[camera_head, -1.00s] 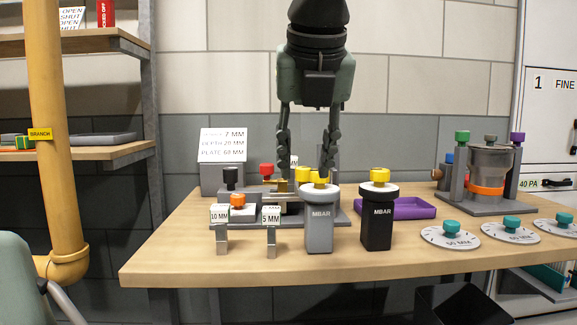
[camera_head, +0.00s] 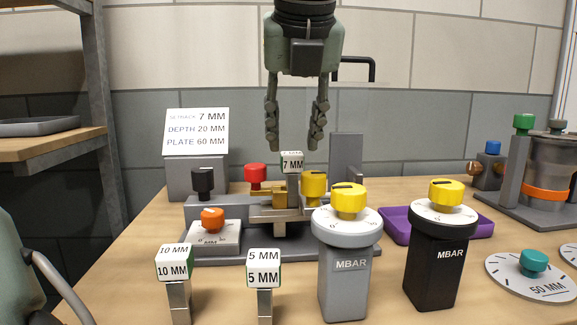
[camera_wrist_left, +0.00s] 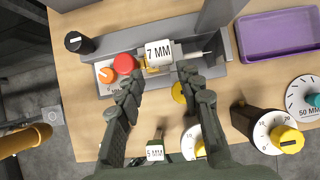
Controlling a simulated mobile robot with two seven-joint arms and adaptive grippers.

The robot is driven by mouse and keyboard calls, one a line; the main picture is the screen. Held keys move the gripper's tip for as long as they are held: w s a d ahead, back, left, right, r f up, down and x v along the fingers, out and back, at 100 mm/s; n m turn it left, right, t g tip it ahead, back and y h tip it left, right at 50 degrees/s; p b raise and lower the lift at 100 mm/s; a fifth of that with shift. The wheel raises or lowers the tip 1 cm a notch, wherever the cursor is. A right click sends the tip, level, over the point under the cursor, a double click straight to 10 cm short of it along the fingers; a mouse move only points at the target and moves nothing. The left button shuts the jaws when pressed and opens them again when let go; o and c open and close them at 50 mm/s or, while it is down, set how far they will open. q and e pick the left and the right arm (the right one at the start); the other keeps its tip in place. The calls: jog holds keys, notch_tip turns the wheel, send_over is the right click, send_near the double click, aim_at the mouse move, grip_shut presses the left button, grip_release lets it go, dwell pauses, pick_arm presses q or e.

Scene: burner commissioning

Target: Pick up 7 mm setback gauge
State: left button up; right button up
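The 7 mm setback gauge shows as a white block marked "7 MM" (camera_head: 292,162) on a grey stem, standing upright at the grey fixture (camera_head: 340,252). The label also shows in the left wrist view (camera_wrist_left: 159,53). My left gripper (camera_head: 293,147) points down over the gauge, its fingers apart on either side above the label. In the left wrist view the open left gripper (camera_wrist_left: 160,76) has nothing between its fingertips, with the label just beyond them. The gauge's lower stem is partly hidden by fixture parts. My right gripper is not in view.
The 10 mm gauge (camera_head: 175,265) and 5 mm gauge (camera_head: 264,272) stand in front. Two yellow-knobbed MBAR posts (camera_head: 345,280) (camera_head: 436,265) stand to the right, close to the fixture. A purple tray (camera_head: 398,226) lies behind them. A sign (camera_head: 197,130) stands behind left.

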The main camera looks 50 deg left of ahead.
aim_at(293, 155)
pick_arm(q)
jog(key=shift+w+a, duration=0.2)
jog(key=shift+w+a+f, duration=0.1)
jog(key=shift+a+f, duration=0.05)
jog(key=shift+f, duration=0.15)
jog(key=x, duration=0.6)
jog(key=shift+w+a+f, duration=0.15)
jog(key=shift+w+f, duration=0.05)
jog(key=shift+f, duration=0.15)
jog(key=shift+c, duration=0.5)
jog(key=c, duration=0.4)
grip_shut()
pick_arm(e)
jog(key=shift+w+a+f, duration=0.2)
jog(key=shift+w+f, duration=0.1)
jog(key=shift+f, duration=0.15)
